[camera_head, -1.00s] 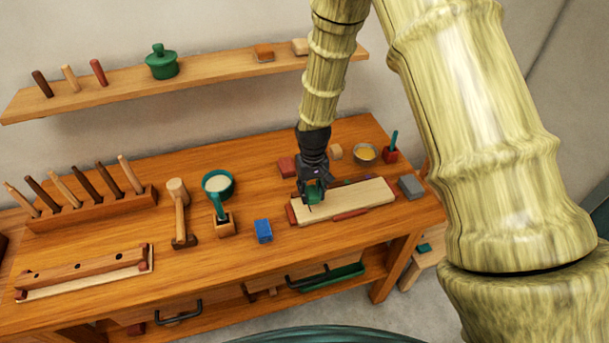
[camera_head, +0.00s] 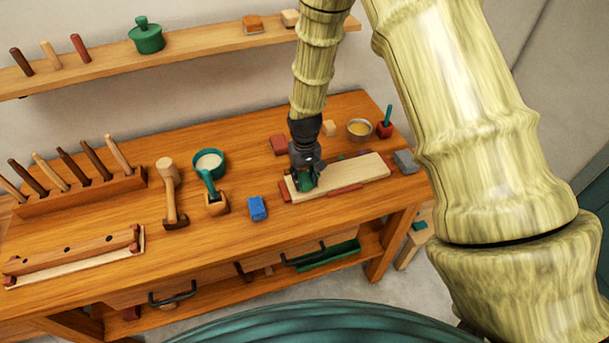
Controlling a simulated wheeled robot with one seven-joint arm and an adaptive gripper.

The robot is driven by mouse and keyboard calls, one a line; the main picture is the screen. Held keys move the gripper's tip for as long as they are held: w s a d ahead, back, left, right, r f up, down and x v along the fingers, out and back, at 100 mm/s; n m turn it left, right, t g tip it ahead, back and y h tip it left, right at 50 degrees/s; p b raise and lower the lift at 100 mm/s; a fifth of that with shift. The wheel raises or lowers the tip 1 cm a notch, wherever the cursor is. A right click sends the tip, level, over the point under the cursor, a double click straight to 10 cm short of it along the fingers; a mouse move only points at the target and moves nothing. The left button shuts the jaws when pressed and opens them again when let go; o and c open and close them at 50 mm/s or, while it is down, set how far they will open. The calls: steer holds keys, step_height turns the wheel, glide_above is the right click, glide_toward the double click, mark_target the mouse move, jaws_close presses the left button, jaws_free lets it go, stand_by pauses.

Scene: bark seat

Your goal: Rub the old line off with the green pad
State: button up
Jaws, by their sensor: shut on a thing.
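The green pad (camera_head: 306,181) is held in my gripper (camera_head: 305,176), which is shut on it. The pad is at the left end of a pale wooden board (camera_head: 350,180) on the bench. It looks to be at the board's top face, but I cannot tell whether it touches. No line on the board can be made out at this size; the gripper hides part of the left end.
A yellow-filled bowl (camera_head: 359,129) and a mallet (camera_head: 170,195) also stand on the bench (camera_head: 110,225).

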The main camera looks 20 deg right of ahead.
mark_target(301, 172)
steer(key=shift+w+f, duration=0.2)
steer(key=shift+f, duration=0.05)
steer(key=shift+s+r, duration=0.15)
steer(key=shift+f+b, duration=0.3)
steer(key=shift+f, duration=0.35)
stand_by(0.4)
steer(key=shift+w+r, duration=0.1)
steer(key=shift+w, duration=1.45)
steer(key=shift+s, duration=1.55)
steer(key=shift+w, duration=0.2)
